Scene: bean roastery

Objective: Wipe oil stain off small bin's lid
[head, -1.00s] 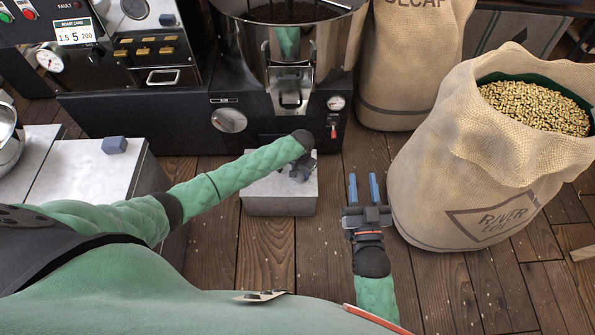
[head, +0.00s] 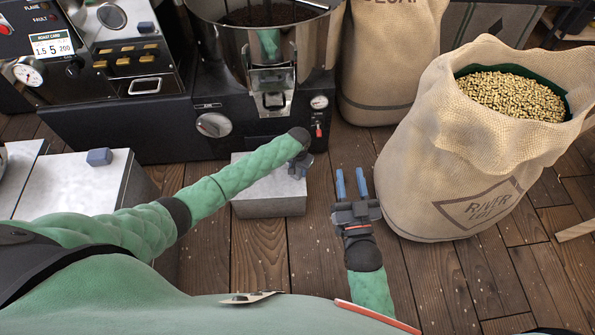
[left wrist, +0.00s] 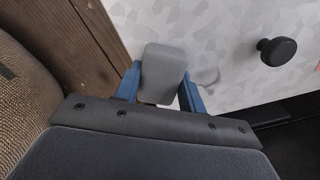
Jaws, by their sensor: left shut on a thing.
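The small bin (head: 268,207) is a low grey box on the plank floor with a pale, mottled lid (left wrist: 225,30). My left gripper (head: 298,168) is over the lid's right part. In the left wrist view it is shut on a grey block (left wrist: 163,72), held between its blue fingers at the lid. I cannot tell how firmly the block touches it. A faint grey smudge (left wrist: 207,77) shows on the lid just right of the block. A dark round knob (left wrist: 276,51) is further right. My right gripper (head: 351,184) is open and empty, right of the bin.
The black roaster base (head: 150,130) stands behind the bin. A burlap sack of beans (head: 440,170) stands close right of my right gripper. At left, a larger grey bin (head: 75,185) has a blue-grey block (head: 99,157) on top. The front floor is open.

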